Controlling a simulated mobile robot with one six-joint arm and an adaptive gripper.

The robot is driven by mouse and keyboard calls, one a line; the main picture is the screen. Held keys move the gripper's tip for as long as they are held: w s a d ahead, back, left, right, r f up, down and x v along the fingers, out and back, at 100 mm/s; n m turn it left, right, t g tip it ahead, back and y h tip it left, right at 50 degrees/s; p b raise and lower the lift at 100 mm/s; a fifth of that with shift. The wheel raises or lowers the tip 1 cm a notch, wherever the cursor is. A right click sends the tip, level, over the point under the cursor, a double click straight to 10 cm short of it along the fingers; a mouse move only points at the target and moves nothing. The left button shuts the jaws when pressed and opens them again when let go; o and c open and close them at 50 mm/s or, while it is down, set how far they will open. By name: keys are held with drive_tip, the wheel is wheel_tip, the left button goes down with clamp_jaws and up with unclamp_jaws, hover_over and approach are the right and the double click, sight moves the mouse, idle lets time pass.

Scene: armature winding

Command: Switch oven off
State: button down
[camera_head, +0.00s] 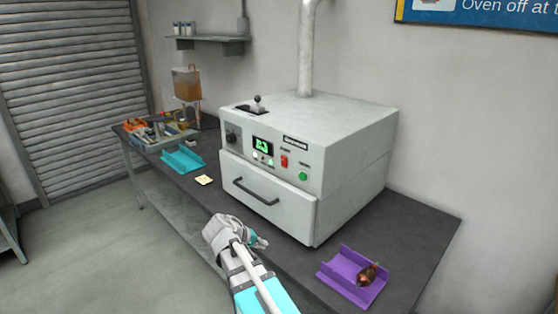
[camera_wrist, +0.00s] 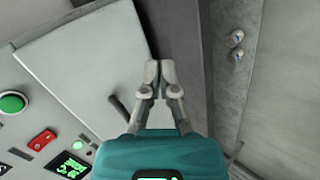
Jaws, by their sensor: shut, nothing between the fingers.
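The oven (camera_head: 320,135) is a grey-white box on the dark bench. Its front panel has a lit green display (camera_head: 263,145), a red switch (camera_head: 284,161), a green round button (camera_head: 303,176) and a dark knob (camera_head: 232,134). The drawer-like door with a dark handle (camera_head: 256,192) is shut. In the wrist view the red switch (camera_wrist: 42,140), green button (camera_wrist: 12,102) and display (camera_wrist: 68,167) show at the left. My gripper (camera_head: 262,243) is shut and empty, in front of and below the door; its fingertips (camera_wrist: 159,72) touch each other in the wrist view.
A purple tray (camera_head: 340,264) holding a copper-coloured part (camera_head: 367,274) lies on the bench (camera_head: 420,222) right of the oven. A teal tray (camera_head: 182,161) and a yellow card (camera_head: 204,180) lie to the left. A pipe (camera_head: 307,50) rises behind the oven.

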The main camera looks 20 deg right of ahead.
sight(281, 158)
drive_tip(key=w+r+n+t+h, duration=0.1)
drive_tip(key=w+r+h, duration=0.3)
drive_tip(key=r, duration=0.4)
drive_tip(key=w+r+n+t+h+p, duration=0.1)
drive_tip(key=w+r+n+t+h, duration=0.1)
drive_tip(key=w+r+h, duration=0.3)
wheel_tip(281, 158, up, 4)
drive_tip(key=shift+w+t, duration=0.8)
drive_tip(key=shift+w, duration=0.4)
drive_tip(key=shift+p+x, duration=1.1)
drive_tip(key=shift+x, duration=5.9)
drive_tip(key=shift+r, duration=0.15)
drive_tip(key=shift+a, duration=0.15)
